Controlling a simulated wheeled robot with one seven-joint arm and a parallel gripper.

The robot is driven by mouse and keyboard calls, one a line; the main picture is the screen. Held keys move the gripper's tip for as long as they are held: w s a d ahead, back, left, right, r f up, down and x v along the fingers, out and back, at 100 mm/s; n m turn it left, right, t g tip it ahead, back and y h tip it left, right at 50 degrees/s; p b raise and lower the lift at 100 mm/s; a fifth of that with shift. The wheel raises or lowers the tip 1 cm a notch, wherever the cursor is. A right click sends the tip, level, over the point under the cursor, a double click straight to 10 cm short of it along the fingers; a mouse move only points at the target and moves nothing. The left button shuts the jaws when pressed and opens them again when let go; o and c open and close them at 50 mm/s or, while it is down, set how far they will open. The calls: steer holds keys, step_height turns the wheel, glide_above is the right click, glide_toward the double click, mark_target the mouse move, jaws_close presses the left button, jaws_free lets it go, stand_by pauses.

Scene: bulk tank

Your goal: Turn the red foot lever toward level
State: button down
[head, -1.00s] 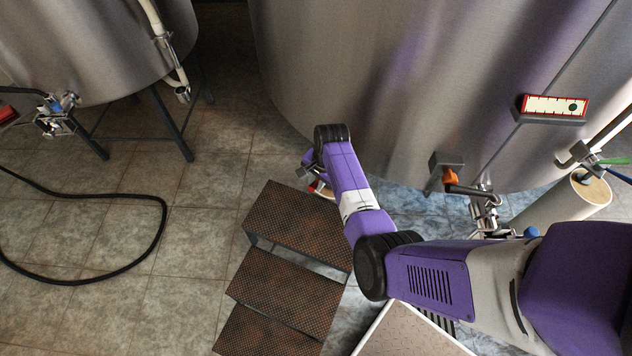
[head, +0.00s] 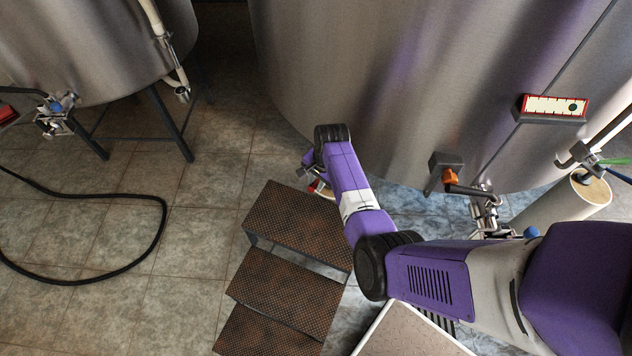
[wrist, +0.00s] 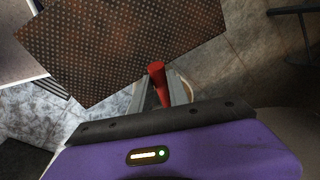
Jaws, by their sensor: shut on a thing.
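The red foot lever (wrist: 158,82) shows in the wrist view as a red bar running between the two fingers of my gripper (wrist: 160,88). The fingers are shut on it near its rounded end. In the head view, a small bit of red (head: 316,187) shows beside my wrist, by the foot of the large tank (head: 390,80). My arm hides most of the lever and its mount there. The lever's exact tilt cannot be told from these views.
Brown perforated steps (head: 292,220) stand just below my wrist, close to my arm. They also show in the wrist view (wrist: 110,45). A valve with an orange part (head: 450,178) sits on the tank to the right. A black hose (head: 100,196) lies on the open floor at left.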

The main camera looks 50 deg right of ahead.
steer(key=shift+s+d+n+y+p, duration=0.15)
steer(key=shift+s+d+n+p, duration=0.15)
steer(key=shift+s+n, duration=0.5)
steer(key=shift+s+d+n+y+p, duration=0.15)
steer(key=shift+s+n+p, duration=0.2)
steer(key=shift+s+n, duration=0.35)
steer(key=shift+s+d+n+y+p, duration=0.1)
steer(key=shift+s+d+n+p, duration=0.2)
steer(key=shift+s+n, duration=0.5)
steer(key=shift+w, duration=0.25)
steer(key=c, duration=1.3)
jaws_free()
steer(key=shift+o, duration=0.2)
steer(key=shift+r, duration=0.15)
steer(key=v, duration=0.7)
steer(key=shift+r+p, duration=0.3)
